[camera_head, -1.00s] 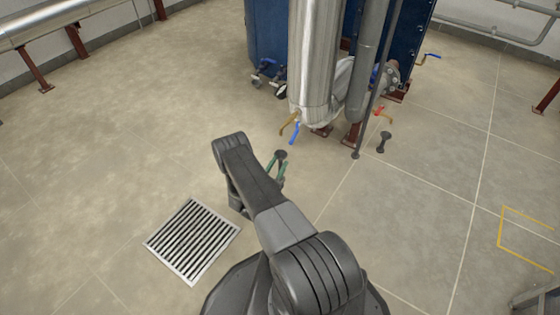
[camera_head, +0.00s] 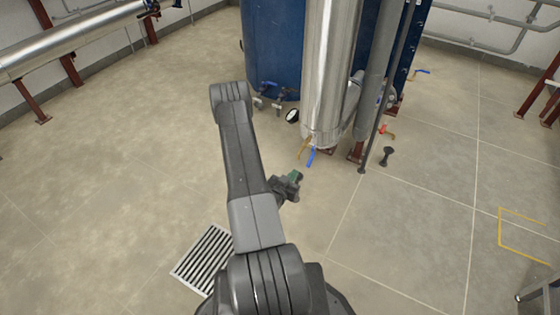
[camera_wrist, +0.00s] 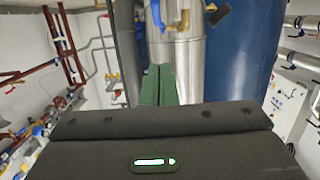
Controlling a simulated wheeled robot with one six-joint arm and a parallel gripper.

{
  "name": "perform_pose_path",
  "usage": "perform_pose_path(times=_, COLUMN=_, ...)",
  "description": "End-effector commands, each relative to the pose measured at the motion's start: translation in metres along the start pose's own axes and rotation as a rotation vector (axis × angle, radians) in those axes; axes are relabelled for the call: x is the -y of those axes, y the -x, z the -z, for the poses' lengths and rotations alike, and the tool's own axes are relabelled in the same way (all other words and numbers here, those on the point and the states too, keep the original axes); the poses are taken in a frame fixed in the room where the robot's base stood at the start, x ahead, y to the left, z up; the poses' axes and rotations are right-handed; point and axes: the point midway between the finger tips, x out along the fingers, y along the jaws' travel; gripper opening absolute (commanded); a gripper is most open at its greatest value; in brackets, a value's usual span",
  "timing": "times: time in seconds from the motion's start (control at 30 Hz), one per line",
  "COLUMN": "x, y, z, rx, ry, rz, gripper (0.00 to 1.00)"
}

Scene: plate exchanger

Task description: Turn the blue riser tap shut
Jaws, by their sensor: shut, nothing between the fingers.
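The blue tap lever (camera_head: 311,157) hangs at the foot of the silver clad riser (camera_head: 325,70), tilted slightly from vertical. It also shows at the top of the wrist view (camera_wrist: 158,14), pointing down in front of the silver pipe. In the wrist view the closed fingers (camera_wrist: 157,86) lie below the blue lever.
A blue tank (camera_head: 272,50) stands behind the riser. A red-handled tap (camera_head: 386,130) and a black floor post (camera_head: 388,156) are to the right. A floor grating (camera_head: 203,258) lies beside my arm. The floor to the right is mostly clear.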

Motion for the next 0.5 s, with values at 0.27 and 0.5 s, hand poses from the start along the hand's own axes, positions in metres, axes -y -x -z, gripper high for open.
perform_pose_path(times=0.27, x=-0.005, y=-0.030, z=-0.001, rx=0.009, ry=-0.005, rz=-0.008, gripper=0.00)
perform_pose_path(times=0.5, x=-0.006, y=-0.082, z=-0.002, rx=0.007, ry=-0.005, rz=-0.008, gripper=0.00)
